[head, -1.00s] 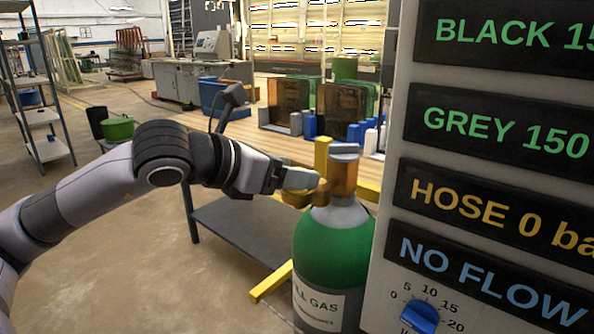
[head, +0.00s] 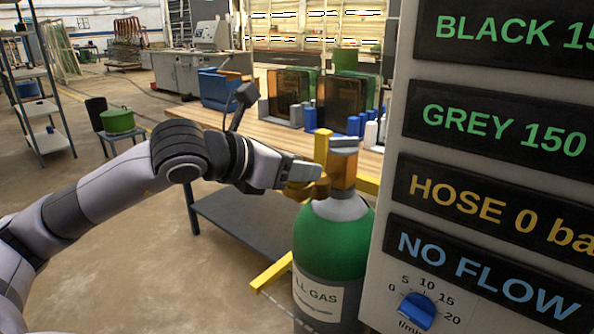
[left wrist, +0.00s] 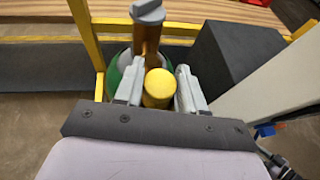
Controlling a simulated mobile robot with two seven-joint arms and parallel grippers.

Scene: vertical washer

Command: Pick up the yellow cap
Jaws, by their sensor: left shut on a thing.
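The yellow cap (left wrist: 158,86) is a short round cap seen from above in the left wrist view. It sits between the two fingers of my left gripper (left wrist: 159,90), against the near side of the brass valve (left wrist: 146,42) with its grey top. In the head view my left gripper (head: 306,178) reaches the valve (head: 342,168) from the left, its fingers partly hiding the cap. My left gripper is shut on the cap. The valve stands on the green gas cylinder (head: 333,240), which is upright. I cannot tell whether the cap is free of the valve. My right gripper is not in view.
A grey panel (head: 398,150) with readouts and a blue knob (head: 417,308) stands close right of the cylinder. A yellow frame (head: 321,148) rises behind the valve. Behind are a wooden workbench (head: 225,118) with bottles and a dark lower shelf (head: 240,215). Open floor lies left.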

